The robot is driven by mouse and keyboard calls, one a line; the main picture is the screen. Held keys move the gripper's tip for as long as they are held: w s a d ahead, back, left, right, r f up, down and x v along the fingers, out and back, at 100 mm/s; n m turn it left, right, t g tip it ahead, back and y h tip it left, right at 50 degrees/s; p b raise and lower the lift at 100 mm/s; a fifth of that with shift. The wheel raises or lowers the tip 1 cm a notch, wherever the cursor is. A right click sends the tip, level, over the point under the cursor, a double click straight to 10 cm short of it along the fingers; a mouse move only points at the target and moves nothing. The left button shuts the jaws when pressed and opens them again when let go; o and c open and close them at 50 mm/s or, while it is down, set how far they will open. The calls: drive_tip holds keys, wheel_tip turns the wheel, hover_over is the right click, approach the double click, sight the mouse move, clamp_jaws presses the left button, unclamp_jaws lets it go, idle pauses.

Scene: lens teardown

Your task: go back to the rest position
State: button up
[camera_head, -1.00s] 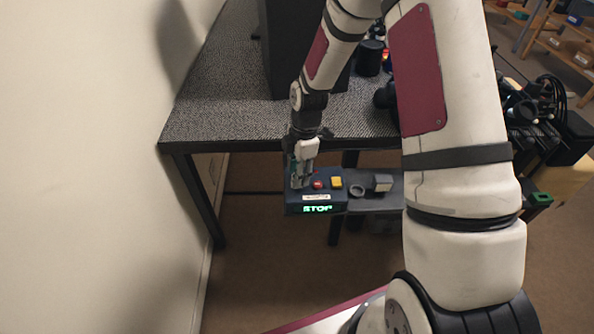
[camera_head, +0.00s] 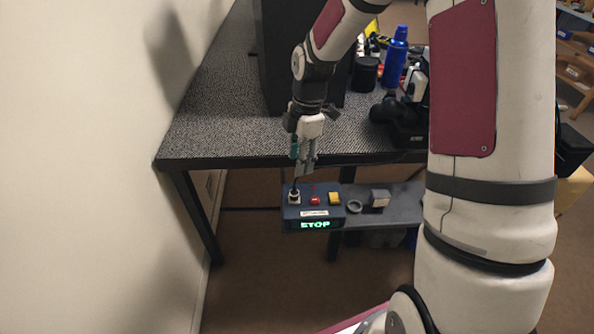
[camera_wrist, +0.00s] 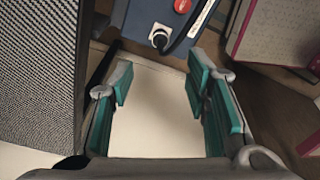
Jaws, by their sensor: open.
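My gripper (camera_head: 303,170) is open and empty, pointing down just in front of the table's front edge. In the wrist view its two teal-padded fingers (camera_wrist: 158,95) stand apart with nothing between them. Below it in the head view is a dark blue control box (camera_head: 312,212) with a lit STOP display. The box carries a silver-and-black knob (camera_head: 294,196), a red button (camera_head: 315,201) and a yellow button (camera_head: 335,198). The knob also shows in the wrist view (camera_wrist: 160,38), beyond the fingertips and apart from them.
A grey textured table (camera_head: 215,125) stands behind the box. On it are a tall black block (camera_head: 275,60), a blue bottle (camera_head: 396,55) and a black device (camera_head: 402,120). A grey shelf (camera_head: 400,203) adjoins the box on the right. A pale wall (camera_head: 80,170) is at left.

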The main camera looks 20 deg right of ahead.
drive_tip(key=shift+d+r, duration=0.1)
drive_tip(key=shift+r, duration=0.5)
drive_tip(key=s+r+m+t+h+p, duration=0.1)
drive_tip(key=s+r+m+p, duration=0.25)
drive_tip(key=s+r, duration=0.45)
drive_tip(key=s+r+m+t+h+p, duration=0.15)
drive_tip(key=s+r+m, duration=0.25)
drive_tip(key=r, duration=0.7)
drive_tip(key=s+r+m+t+p, duration=0.1)
drive_tip(key=s+r+m+p, duration=0.2)
drive_tip(key=s, duration=0.7)
drive_tip(key=s+a+r+m+t+y+p, duration=0.1)
drive_tip(key=s+r+m+p, duration=0.2)
drive_tip(key=s+r+m, duration=0.5)
drive_tip(key=shift+s+a+r, duration=0.15)
drive_tip(key=shift+s+r, duration=0.5)
drive_tip(key=shift+s, duration=0.5)
